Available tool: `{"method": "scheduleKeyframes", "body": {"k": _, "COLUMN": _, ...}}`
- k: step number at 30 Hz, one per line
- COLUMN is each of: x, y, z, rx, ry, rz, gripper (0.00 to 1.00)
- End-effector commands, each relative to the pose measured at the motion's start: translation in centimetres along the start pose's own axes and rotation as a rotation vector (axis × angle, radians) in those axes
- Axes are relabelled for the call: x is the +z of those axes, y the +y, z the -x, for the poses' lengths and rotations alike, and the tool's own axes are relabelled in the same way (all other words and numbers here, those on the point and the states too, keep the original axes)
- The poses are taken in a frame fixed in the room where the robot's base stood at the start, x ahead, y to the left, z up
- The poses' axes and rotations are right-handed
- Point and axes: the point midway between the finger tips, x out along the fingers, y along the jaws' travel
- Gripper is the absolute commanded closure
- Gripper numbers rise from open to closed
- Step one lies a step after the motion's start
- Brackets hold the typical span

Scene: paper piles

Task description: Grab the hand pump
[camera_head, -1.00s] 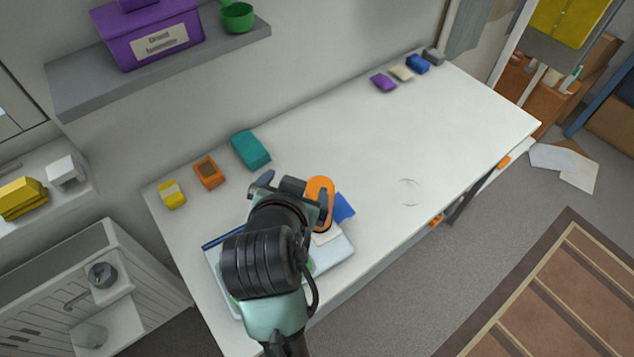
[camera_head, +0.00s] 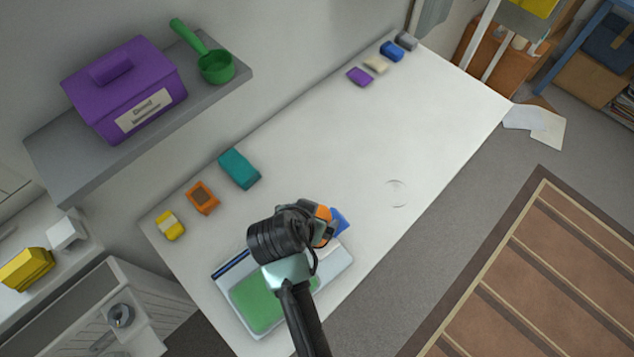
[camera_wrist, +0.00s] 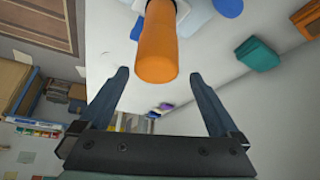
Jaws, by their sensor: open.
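An orange, rounded, handle-like thing, likely the hand pump (camera_wrist: 157,48), shows in the wrist view with a pale part behind it. Its near end lies between the spread fingers of my gripper (camera_wrist: 158,80), with a gap on each side. In the head view only a small orange part of it (camera_head: 322,212) shows past my wrist, at the far right end of the tray. My gripper is open and holds nothing. Most of the orange thing and the fingertips are hidden by my arm in the head view.
A pale tray (camera_head: 338,263) with a green panel (camera_head: 256,303) lies under my arm. A blue piece (camera_head: 340,220) is beside the orange thing. Teal (camera_head: 239,169), orange (camera_head: 202,197) and yellow (camera_head: 169,225) blocks line the wall side. The table's middle (camera_head: 330,150) is clear.

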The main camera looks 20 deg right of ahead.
Motion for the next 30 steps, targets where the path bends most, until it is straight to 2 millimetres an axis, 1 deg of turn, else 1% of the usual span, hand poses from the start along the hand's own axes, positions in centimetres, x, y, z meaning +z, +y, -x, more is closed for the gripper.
{"method": "scheduleKeyframes", "body": {"k": 1, "x": 0.0, "y": 0.0, "z": -0.5, "rx": 0.001, "ry": -0.002, "rz": -0.001, "gripper": 0.03}}
{"method": "scheduleKeyframes", "body": {"k": 3, "x": 0.0, "y": 0.0, "z": -0.9, "rx": -0.001, "ry": 0.0, "rz": -0.001, "gripper": 0.03}}
{"method": "scheduleKeyframes", "body": {"k": 8, "x": 0.0, "y": 0.1, "z": -1.7, "rx": -0.001, "ry": -0.001, "rz": 0.0, "gripper": 0.03}}
{"method": "scheduleKeyframes", "body": {"k": 14, "x": 0.3, "y": 0.6, "z": -4.1, "rx": 0.0, "ry": -0.003, "rz": 0.0, "gripper": 0.03}}
{"method": "scheduleKeyframes", "body": {"k": 18, "x": 0.3, "y": 0.5, "z": -5.7, "rx": -0.001, "ry": -0.001, "rz": 0.0, "gripper": 0.03}}
{"method": "scheduleKeyframes", "body": {"k": 22, "x": 0.3, "y": 0.5, "z": -6.3, "rx": -0.001, "ry": 0.0, "rz": 0.0, "gripper": 0.03}}
{"method": "scheduleKeyframes", "body": {"k": 28, "x": 0.3, "y": 0.5, "z": -6.3, "rx": -0.002, "ry": 0.0, "rz": 0.0, "gripper": 0.03}}
{"method": "scheduleKeyframes", "body": {"k": 29, "x": 0.3, "y": 0.5, "z": -6.3, "rx": -0.002, "ry": 0.0, "rz": 0.0, "gripper": 0.04}}
{"method": "scheduleKeyframes", "body": {"k": 30, "x": 0.3, "y": 0.5, "z": -6.3, "rx": -0.002, "ry": 0.0, "rz": 0.0, "gripper": 0.11}}
